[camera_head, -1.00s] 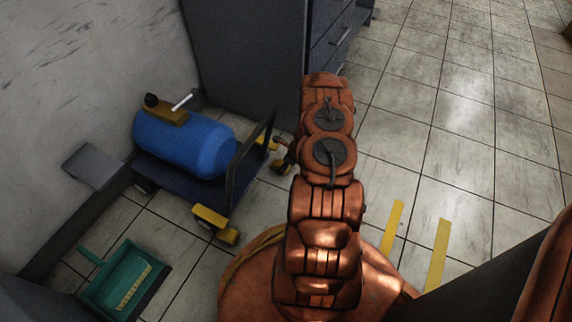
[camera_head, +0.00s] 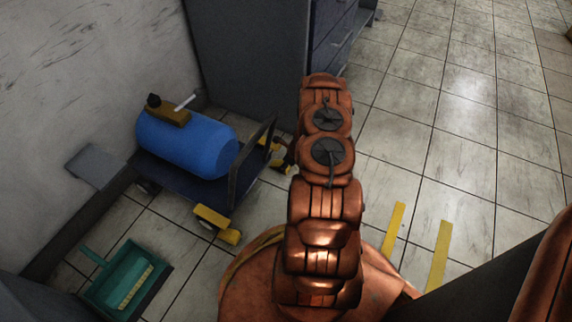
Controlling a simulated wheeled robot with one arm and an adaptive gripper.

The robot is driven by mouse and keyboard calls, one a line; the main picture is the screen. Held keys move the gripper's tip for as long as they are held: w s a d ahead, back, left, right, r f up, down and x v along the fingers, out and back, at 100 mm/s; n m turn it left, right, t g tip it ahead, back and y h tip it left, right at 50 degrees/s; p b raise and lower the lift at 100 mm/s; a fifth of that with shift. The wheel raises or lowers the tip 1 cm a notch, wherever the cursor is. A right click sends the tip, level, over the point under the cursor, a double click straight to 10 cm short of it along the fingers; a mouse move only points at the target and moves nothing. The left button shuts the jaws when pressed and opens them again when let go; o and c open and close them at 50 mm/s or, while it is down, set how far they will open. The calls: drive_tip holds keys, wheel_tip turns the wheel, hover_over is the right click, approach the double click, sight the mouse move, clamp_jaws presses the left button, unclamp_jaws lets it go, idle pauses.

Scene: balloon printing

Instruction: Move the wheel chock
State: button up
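A yellow wheel chock (camera_head: 217,224) sits on the floor at the near front wheel of a dark blue cart that carries a blue tank (camera_head: 188,143). More yellow shows at the cart's far front corner (camera_head: 275,144), partly hidden by the cart's upright panel and my arm. My gripper (camera_head: 283,161) is a small dark shape beside that far yellow part, just left of my copper-coloured arm. My arm hides much of it. I cannot tell whether its fingers are open or shut, or whether they touch the yellow part.
A dark cabinet (camera_head: 245,60) with blue drawers stands behind the cart. A green dustpan (camera_head: 125,280) lies at the lower left, and a wall runs along the left. Yellow floor strips (camera_head: 438,255) lie at right, where the tiled floor is open.

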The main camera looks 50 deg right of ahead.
drive_tip(key=shift+w+a+p, duration=0.25)
drive_tip(key=shift+w+p, duration=0.1)
drive_tip(key=shift+w, duration=0.65)
drive_tip(key=o, duration=1.4)
drive_tip(key=shift+w, duration=0.1)
drive_tip(key=v, duration=1.2)
drive_tip(key=shift+a, duration=0.1)
